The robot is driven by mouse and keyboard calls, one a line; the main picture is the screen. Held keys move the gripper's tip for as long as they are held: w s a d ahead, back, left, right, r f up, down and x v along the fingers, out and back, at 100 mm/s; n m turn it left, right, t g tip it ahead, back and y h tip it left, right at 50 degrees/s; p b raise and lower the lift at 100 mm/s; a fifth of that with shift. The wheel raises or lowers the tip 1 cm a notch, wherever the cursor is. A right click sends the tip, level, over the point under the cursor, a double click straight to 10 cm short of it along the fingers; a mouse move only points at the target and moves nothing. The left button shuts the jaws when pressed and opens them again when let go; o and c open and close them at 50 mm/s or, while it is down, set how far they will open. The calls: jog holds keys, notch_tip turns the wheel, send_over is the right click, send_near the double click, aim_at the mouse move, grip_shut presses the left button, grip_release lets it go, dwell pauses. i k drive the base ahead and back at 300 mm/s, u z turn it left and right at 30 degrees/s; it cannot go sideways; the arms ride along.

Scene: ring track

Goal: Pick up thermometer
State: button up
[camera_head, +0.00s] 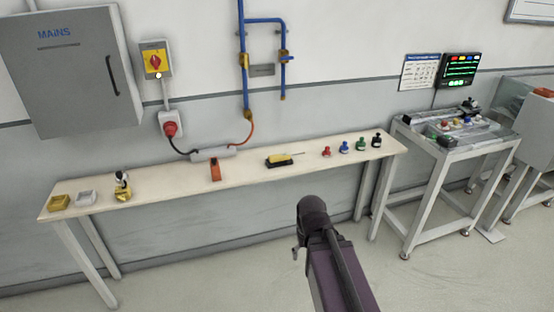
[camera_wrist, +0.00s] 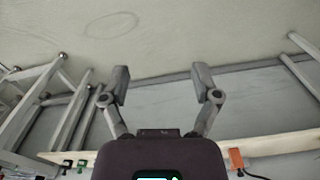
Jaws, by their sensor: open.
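A small yellow-and-black item with a thin probe-like tip (camera_head: 279,161) lies on the long pale bench (camera_head: 245,172), right of its middle. It may be the thermometer, but it is too small to be sure. In the wrist view I cannot make it out; my own gripper body covers part of the bench there. My gripper (camera_wrist: 162,84) is open and empty, its two fingers spread wide. In the head view my arm stands in front of the bench, apart from the items on it, and the fingers show only partly.
A metal-framed table (camera_head: 432,150) stands to the right. The floor in front is clear.

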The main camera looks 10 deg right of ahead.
aim_at(275, 158)
jog(key=u, duration=0.05)
jog(key=k, duration=0.65)
jog(key=u, duration=0.35)
jog(key=i, duration=1.85)
jog(key=z, duration=0.15)
